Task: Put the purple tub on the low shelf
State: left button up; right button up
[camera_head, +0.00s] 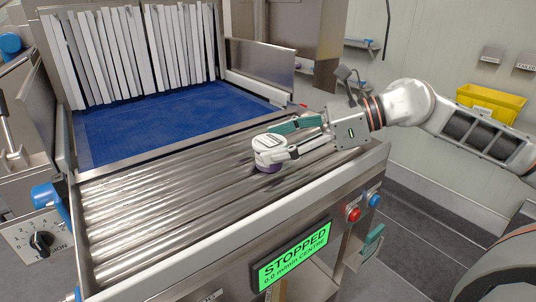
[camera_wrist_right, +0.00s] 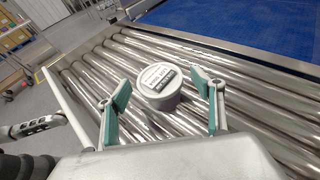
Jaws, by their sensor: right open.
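The purple tub (camera_head: 268,167) stands upright on the steel rollers near the conveyor's right end. It has a white lid with a dark-printed label; its purple side shows low down. My right gripper (camera_head: 284,139) is open, coming in from the right, with its teal-padded fingers close to the tub. In the right wrist view the tub (camera_wrist_right: 160,88) appears between the two spread fingers, with gaps to both pads. I cannot tell how far it sits between them in depth. My left gripper is not in view. I cannot pick out the low shelf for certain.
A blue belt (camera_head: 180,120) lies behind the rollers, under white strip curtains (camera_head: 130,50). The front rail carries a green "STOPPED" display (camera_head: 293,258) and a red button (camera_head: 353,214). A yellow bin (camera_head: 490,102) stands at the right. The rollers left of the tub are clear.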

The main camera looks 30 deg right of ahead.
dwell(0.3)
jog(key=c, duration=1.2)
jog(key=shift+r, duration=0.15)
